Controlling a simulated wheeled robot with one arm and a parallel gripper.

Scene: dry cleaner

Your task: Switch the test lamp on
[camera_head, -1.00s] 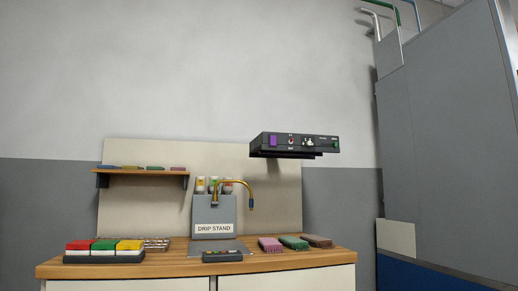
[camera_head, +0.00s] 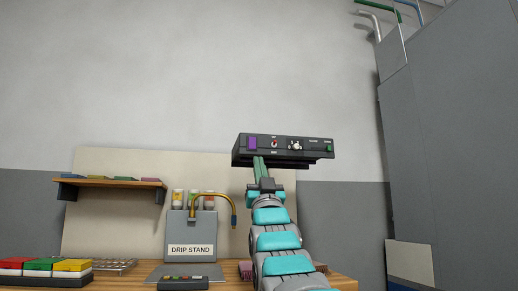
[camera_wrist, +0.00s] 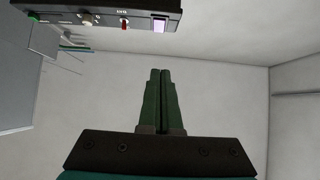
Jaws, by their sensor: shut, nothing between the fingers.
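A black control box (camera_head: 312,156) is mounted on the wall above the counter. Its front has a purple square window (camera_head: 252,144), a small toggle with a red part (camera_head: 274,143), a pale knob (camera_head: 296,146) and a green piece (camera_head: 329,148) at the right. Which part is the test lamp, I cannot tell. In the wrist view the box shows at the upper left, with the window (camera_wrist: 159,26), red toggle (camera_wrist: 124,23) and knob (camera_wrist: 88,19). My gripper (camera_head: 258,160) is shut and empty, its tips near the box's lower left below the window; contact is unclear.
The counter holds a drip stand (camera_head: 190,235) with a curved brass tap (camera_head: 233,208), a tray of coloured blocks (camera_head: 45,281) and a wire rack (camera_head: 113,266). A small shelf (camera_head: 110,183) is at left. A tall grey cabinet (camera_head: 440,150) stands right. The wall above the box is clear.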

